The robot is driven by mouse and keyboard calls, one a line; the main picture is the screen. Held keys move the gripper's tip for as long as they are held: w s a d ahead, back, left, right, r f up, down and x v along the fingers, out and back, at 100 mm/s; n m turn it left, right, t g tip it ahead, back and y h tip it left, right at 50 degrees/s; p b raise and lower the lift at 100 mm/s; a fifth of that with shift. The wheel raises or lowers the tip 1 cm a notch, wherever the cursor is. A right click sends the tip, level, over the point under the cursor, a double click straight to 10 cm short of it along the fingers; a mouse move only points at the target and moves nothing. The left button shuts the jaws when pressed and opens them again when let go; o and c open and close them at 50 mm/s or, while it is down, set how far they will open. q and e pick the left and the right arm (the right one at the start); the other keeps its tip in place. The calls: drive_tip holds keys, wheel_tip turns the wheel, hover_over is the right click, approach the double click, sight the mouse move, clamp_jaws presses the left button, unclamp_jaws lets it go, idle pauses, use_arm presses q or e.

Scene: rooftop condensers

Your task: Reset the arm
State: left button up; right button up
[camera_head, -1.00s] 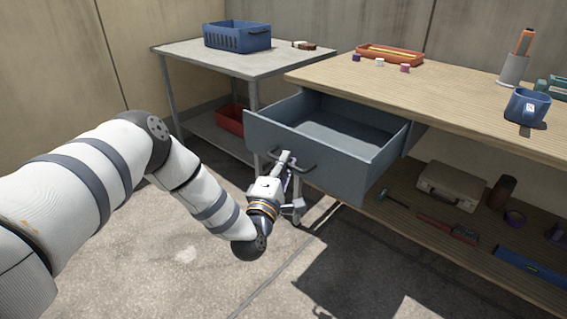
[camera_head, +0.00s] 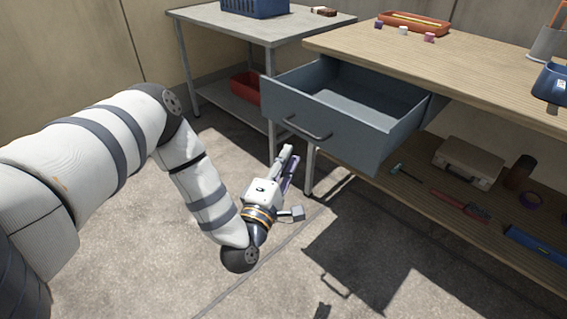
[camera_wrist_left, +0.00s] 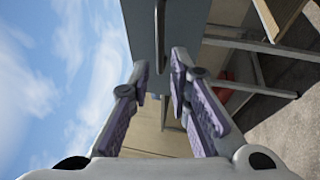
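The grey-blue drawer (camera_head: 330,125) under the wooden workbench stands pulled out and looks empty inside. Its dark bar handle (camera_head: 308,128) is on the front face. My left gripper (camera_head: 289,155) hangs in front of and below the handle, apart from it. In the left wrist view, the two purple-padded fingers of the left gripper (camera_wrist_left: 160,65) are spread with nothing held between them. The drawer front (camera_wrist_left: 139,28) and its handle (camera_wrist_left: 160,35) show beyond the fingertips. My right gripper is not in view.
A metal side table (camera_head: 250,28) with a blue basket (camera_head: 255,6) stands behind left. The workbench top (camera_head: 470,62) carries an orange tray (camera_head: 413,22) and a blue mug (camera_head: 552,84). The lower shelf holds a case (camera_head: 468,163) and tools. The concrete floor around my arm is clear.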

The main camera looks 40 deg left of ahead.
use_arm(q)
drive_tip(key=shift+v, duration=1.15)
